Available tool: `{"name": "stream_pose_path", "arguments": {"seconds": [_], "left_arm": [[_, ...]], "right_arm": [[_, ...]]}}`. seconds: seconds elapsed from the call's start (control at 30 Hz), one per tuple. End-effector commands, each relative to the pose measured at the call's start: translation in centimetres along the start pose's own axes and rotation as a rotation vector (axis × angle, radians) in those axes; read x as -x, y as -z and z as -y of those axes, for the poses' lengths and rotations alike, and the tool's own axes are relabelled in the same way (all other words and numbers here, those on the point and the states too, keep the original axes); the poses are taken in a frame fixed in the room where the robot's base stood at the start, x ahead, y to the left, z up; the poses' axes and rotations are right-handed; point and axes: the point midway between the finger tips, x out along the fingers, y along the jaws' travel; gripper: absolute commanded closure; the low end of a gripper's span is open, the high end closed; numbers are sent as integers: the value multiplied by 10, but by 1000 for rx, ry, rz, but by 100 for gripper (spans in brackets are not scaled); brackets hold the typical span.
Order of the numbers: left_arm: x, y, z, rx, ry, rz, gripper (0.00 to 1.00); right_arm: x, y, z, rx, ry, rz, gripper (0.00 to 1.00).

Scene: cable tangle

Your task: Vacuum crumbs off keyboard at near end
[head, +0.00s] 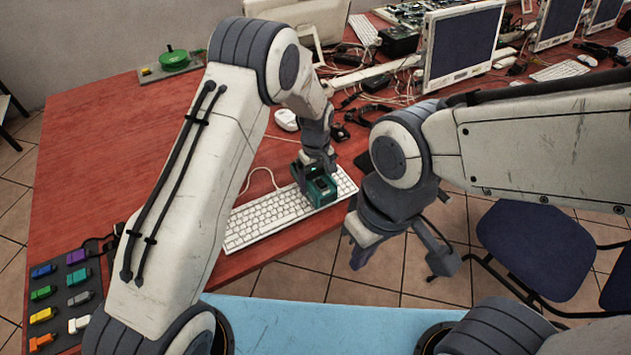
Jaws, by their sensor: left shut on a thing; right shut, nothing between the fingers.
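A white keyboard (262,220) lies on the red table near its front edge, set at a slant. A small dark teal handheld device (322,190), which looks like the vacuum, is at the right part of the keyboard. My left gripper (308,178) is shut on it from above; I cannot tell whether its underside touches the keys. No crumbs can be made out at this size. My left forearm stands close to the keyboard's left end.
A white mouse (286,120) lies behind the keyboard. Cables and monitors (463,45) crowd the back right. A green round object (174,60) on a grey board is at the back left. Coloured blocks (43,292) sit on a dark tray front left. The table's left part is clear.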

Motion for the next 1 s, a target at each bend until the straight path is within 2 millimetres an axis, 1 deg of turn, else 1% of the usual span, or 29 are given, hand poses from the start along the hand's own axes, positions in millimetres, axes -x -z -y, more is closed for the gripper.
{"name": "stream_pose_path", "arguments": {"seconds": [0.03,0.4,0.5,1.0], "left_arm": [[11,0,0,0,-2,-1,65],[47,0,0,0,-1,-1,65],[54,0,0,0,-1,-1,65],[53,0,0,0,-1,-1,65]], "right_arm": [[8,0,1,0,0,0,100],[35,2,3,0,0,0,100],[40,2,3,0,0,0,100],[39,2,3,0,0,0,100]]}}
